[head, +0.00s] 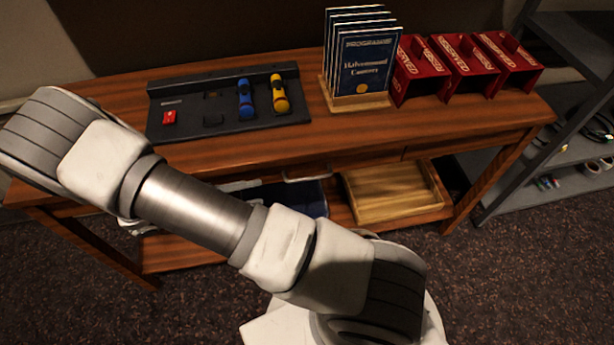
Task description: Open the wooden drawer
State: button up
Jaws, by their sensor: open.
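The wooden drawer (362,161) appears to be the panel in the desk's front, just under the top. It looks flush with the desk front, so closed. A pale bar handle (306,178) shows low on it, right of my arm. My arm crosses in front of the desk and hides the left part of the desk front. My gripper is not in view.
The wooden desk (440,128) holds a dark panel (215,132) with blue and yellow items, a programme rack (360,102) and red RESERVED signs (462,68). A wooden tray (440,205) and a dark blue item sit below. Grey shelving (500,188) stands right.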

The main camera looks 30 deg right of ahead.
jog(key=f, duration=0.2)
send_near(312, 177)
jog(key=shift+n+t+h, duration=0.3)
jog(key=shift+t+h, duration=0.1)
jog(key=x, duration=0.7)
jog(key=f+x, duration=0.1)
jog(key=x, duration=0.2)
jog(key=shift+s+f, duration=0.15)
jog(key=shift+s, duration=0.1)
grip_shut()
dwell(0.7)
